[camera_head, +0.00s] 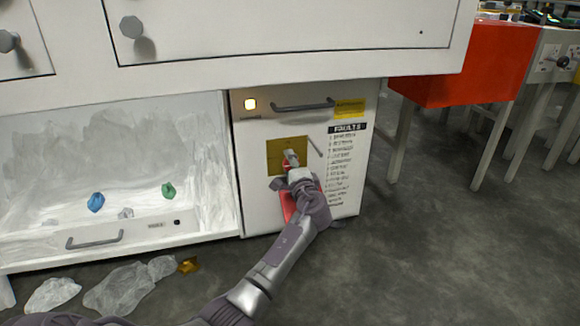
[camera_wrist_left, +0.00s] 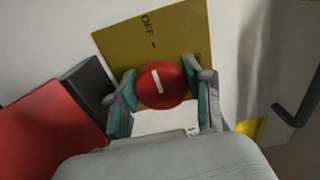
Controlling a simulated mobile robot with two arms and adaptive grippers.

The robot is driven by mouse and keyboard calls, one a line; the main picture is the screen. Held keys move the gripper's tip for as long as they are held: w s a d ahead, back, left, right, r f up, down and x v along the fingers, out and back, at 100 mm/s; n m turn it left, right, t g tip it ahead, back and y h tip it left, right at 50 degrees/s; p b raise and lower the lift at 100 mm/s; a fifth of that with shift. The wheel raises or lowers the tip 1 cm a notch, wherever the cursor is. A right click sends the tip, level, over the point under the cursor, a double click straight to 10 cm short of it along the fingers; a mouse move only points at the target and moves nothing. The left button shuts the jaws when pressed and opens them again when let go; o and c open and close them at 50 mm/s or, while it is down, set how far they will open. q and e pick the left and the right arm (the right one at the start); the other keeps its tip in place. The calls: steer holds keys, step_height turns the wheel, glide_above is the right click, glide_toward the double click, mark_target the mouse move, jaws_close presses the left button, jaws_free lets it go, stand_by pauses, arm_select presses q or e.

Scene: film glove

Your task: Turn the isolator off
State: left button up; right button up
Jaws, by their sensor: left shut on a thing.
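The isolator is a round red knob with a white bar (camera_wrist_left: 157,84) on a yellow plate (camera_head: 273,152) on the front of a white cabinet. In the left wrist view the plate (camera_wrist_left: 118,43) carries the word OFF. My left gripper (camera_wrist_left: 163,88) is shut on the red knob, one finger at each side of it. The white bar is slightly tilted in that view. In the head view my left gripper (camera_head: 291,165) reaches the plate from below and hides most of the knob. My right gripper does not show.
The cabinet front (camera_head: 250,200) has a lit lamp (camera_head: 250,104), a grey handle (camera_head: 303,106) and a printed list (camera_head: 345,160). Crumpled blue (camera_head: 96,202) and green (camera_head: 168,190) pieces lie in the open bay. Clear film (camera_head: 125,287) lies on the floor. A red box (camera_head: 455,75) stands right.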

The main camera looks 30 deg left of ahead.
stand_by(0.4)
arm_select(q)
steer(key=o, duration=1.1)
steer(key=shift+o, duration=0.2)
steer(key=v, duration=1.2)
